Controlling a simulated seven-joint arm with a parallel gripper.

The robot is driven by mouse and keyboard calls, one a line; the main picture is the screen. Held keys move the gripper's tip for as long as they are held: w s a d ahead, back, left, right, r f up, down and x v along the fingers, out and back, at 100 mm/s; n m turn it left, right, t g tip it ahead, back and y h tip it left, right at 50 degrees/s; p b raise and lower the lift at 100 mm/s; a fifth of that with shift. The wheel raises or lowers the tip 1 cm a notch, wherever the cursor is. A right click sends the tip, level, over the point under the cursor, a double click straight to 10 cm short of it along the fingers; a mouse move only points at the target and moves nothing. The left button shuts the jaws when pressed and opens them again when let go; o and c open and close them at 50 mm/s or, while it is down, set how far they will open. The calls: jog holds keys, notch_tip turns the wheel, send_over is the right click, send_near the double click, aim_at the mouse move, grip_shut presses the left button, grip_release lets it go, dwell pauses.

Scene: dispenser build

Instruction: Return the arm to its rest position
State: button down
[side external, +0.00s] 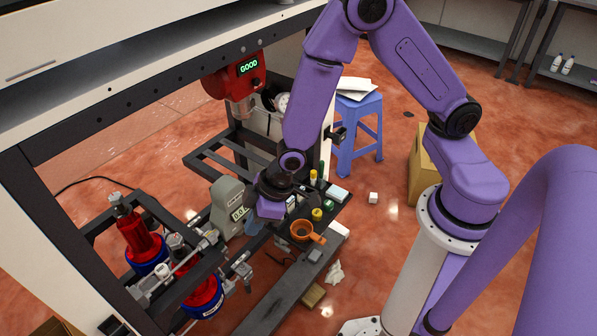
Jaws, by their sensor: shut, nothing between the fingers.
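My purple arm reaches down from the top of the side external view. My gripper (256,224) is at its lower end, in front of the dark work shelf and just right of the grey-green device with a small display (229,208). It is shut with nothing seen in it. The wrist partly hides the gripper, and its fingertips are small in this view. An orange cup with a handle (302,231) stands to the right of my gripper, apart from it.
A red unit reading GOOD (236,78) hangs on the frame above. Red and blue cylinders (146,246) stand at lower left. Several small coloured parts, including a yellow one (317,214), crowd the shelf. A blue stool (358,118) and a cardboard box (422,170) stand on the floor behind.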

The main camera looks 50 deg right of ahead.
jog(key=s+d+r+n+g+h, duration=0.3)
jog(key=s+d+r, duration=1.1)
jog(key=s+r, duration=0.4)
jog(key=shift+s+d, duration=0.25)
jog(key=shift+s, duration=0.1)
